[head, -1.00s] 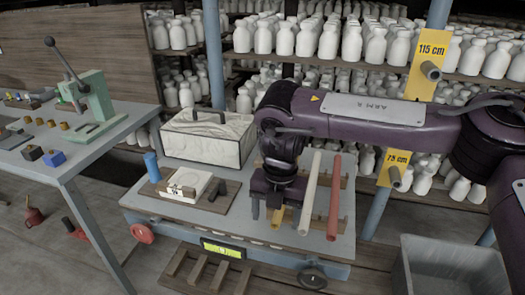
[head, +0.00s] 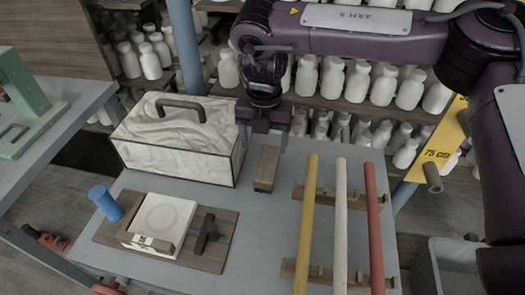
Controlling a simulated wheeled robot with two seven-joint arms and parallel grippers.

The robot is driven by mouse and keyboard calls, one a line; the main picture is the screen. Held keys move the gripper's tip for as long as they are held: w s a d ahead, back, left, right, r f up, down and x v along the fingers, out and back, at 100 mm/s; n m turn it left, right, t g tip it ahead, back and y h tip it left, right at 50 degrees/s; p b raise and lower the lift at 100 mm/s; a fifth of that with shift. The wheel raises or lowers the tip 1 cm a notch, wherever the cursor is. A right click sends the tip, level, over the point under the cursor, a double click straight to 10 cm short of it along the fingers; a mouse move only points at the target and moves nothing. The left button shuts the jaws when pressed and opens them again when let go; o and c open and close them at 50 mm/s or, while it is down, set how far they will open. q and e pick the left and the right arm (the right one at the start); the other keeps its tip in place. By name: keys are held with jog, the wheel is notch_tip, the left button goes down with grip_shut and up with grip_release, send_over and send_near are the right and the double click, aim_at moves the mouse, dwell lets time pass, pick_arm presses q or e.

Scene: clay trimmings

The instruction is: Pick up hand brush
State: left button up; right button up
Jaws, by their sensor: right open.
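The hand brush seems to be the brown wooden block (head: 265,168) lying on the grey cart top, right of the white box; its bristles cannot be made out. My right gripper (head: 263,138) points down with its fingers apart and nothing between them. In the picture it is just above the block's far end, and it appears clear of it. How high it is over the block is hard to tell. My left gripper is out of view.
A white box with a dark handle (head: 183,142) stands left of the block. Yellow (head: 306,220), white (head: 341,220) and red (head: 375,225) rods lie on wooden racks at right. A blue cylinder (head: 105,203) and a wooden board (head: 222,222) with a white block are in front.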

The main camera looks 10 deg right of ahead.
aim_at(267, 162)
jog(key=f, duration=0.4)
jog(key=s+f, duration=0.1)
jog(key=f, duration=0.1)
jog(key=shift+d+f+p, duration=0.25)
jog(key=shift+d+p, duration=0.1)
jog(key=shift+f, duration=0.5)
jog(key=c, duration=1.1)
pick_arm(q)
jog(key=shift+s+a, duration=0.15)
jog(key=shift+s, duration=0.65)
pick_arm(e)
jog(key=shift+r, duration=0.1)
